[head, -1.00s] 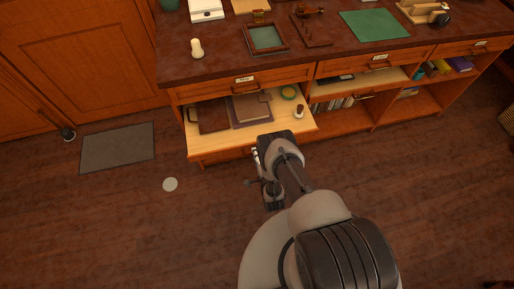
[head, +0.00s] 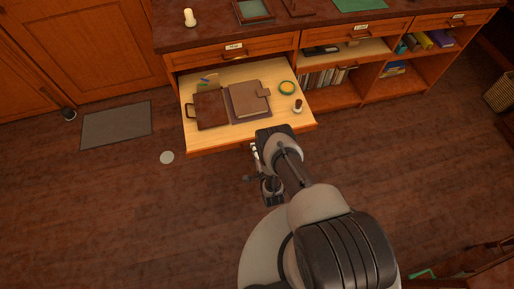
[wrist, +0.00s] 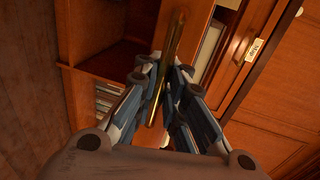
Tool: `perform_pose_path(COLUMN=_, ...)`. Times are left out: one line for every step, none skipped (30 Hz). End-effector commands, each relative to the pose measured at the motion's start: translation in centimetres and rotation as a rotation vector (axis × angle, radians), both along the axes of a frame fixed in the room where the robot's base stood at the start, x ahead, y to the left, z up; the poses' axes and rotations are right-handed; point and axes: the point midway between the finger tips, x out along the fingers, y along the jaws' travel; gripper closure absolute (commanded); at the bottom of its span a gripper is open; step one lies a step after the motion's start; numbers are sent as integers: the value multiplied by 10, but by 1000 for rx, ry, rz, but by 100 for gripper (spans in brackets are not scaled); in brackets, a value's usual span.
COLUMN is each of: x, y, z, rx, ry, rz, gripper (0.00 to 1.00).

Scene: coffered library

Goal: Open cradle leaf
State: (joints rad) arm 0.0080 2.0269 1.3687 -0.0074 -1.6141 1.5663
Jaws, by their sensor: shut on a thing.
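A pale pull-out drawer or leaf (head: 274,121) extends from the desk front in the head view, level and well out. My gripper (wrist: 163,75) is shut on a thin brass-coloured bar (wrist: 174,40), which stands between the fingers in the wrist view. The bar looks like a pull at the drawer's front, but its join is hidden. In the head view my gripper (head: 255,157) is at the drawer's front edge, partly hidden by my arm. I cannot make out anything else that is plainly a cradle leaf.
The desk (head: 215,33) stands behind, with open shelves (head: 385,88) at right.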

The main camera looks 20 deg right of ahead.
Motion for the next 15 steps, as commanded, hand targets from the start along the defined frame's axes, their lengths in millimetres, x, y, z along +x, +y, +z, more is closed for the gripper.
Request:
perform_pose_path(x=2, y=0, z=3, rx=0, ry=-9, rz=0, gripper=100)
perform_pose_path(x=2, y=0, z=3, rx=0, ry=-9, rz=0, gripper=100)
perform_pose_path(x=2, y=0, z=3, rx=0, ry=-9, rz=0, gripper=100)
perform_pose_path(x=2, y=0, z=3, rx=0, ry=-9, rz=0, gripper=100)
perform_pose_path(x=2, y=0, z=3, rx=0, ry=-9, rz=0, gripper=100)
perform_pose_path(x=2, y=0, z=3, rx=0, ry=-9, rz=0, gripper=100)
perform_pose_path(x=2, y=0, z=3, rx=0, ry=-9, rz=0, gripper=100)
perform_pose_path(x=2, y=0, z=3, rx=0, ry=-9, rz=0, gripper=100)
perform_pose_path(x=2, y=0, z=3, rx=0, ry=-10, rz=0, gripper=100)
perform_pose_path(x=3, y=0, z=3, rx=0, ry=-10, rz=0, gripper=92)
perform_pose_path(x=3, y=0, z=3, rx=0, ry=-10, rz=0, gripper=90)
perform_pose_path(x=3, y=0, z=3, rx=0, ry=-9, rz=0, gripper=87)
perform_pose_path(x=2, y=0, z=3, rx=0, ry=-9, rz=0, gripper=85)
perform_pose_path(x=2, y=0, z=3, rx=0, ry=-8, rz=0, gripper=83)
perform_pose_path(x=2, y=0, z=3, rx=0, ry=-8, rz=0, gripper=80)
